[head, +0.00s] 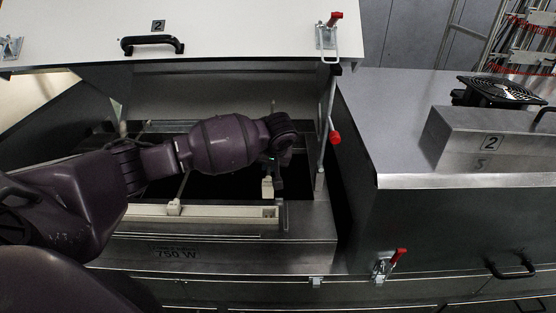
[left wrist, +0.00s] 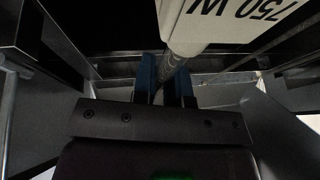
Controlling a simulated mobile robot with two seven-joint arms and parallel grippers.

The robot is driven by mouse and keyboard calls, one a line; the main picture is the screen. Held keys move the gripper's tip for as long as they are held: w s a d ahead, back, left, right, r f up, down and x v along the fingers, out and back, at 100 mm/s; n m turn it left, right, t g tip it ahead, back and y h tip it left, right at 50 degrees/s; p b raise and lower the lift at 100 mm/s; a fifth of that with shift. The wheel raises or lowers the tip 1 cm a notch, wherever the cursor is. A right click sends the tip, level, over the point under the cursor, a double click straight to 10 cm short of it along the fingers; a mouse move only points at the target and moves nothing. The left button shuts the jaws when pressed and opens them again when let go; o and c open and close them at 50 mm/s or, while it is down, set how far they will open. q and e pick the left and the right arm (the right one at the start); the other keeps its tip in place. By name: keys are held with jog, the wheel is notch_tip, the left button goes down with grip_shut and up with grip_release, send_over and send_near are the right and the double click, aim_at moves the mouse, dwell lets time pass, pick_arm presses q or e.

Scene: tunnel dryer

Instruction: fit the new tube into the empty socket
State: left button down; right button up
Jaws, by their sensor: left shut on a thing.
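My left gripper (head: 272,172) reaches into the open dryer bay in the head view, mostly hidden by its own wrist. In the left wrist view its two blue fingers (left wrist: 163,82) are closed around a thin, greyish tube (left wrist: 169,72). A cream end piece (left wrist: 186,35) shows at the top of that view, in line with the tube. In the head view a cream block (head: 267,187) shows just below the gripper. A cream rail (head: 220,213) with a small fitting (head: 174,207) lies along the near side of the bay. I cannot tell which socket is empty. My right gripper is out of view.
A white lid (head: 240,25) marked 2 stands raised over the bay. A metal front panel (head: 215,252) reads 750 W. A closed steel housing (head: 410,125) with a fan (head: 500,91) stands at right.

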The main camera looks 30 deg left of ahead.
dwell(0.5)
pick_arm(q)
jog(key=shift+f+b, duration=0.75)
jog(key=shift+f, duration=2.15)
jog(key=shift+p, duration=0.75)
jog(key=shift+f, duration=1.5)
jog(key=c, duration=1.1)
grip_release()
jog(key=v, duration=1)
jog(key=shift+d+r+b, duration=0.15)
jog(key=shift+r+b, duration=0.2)
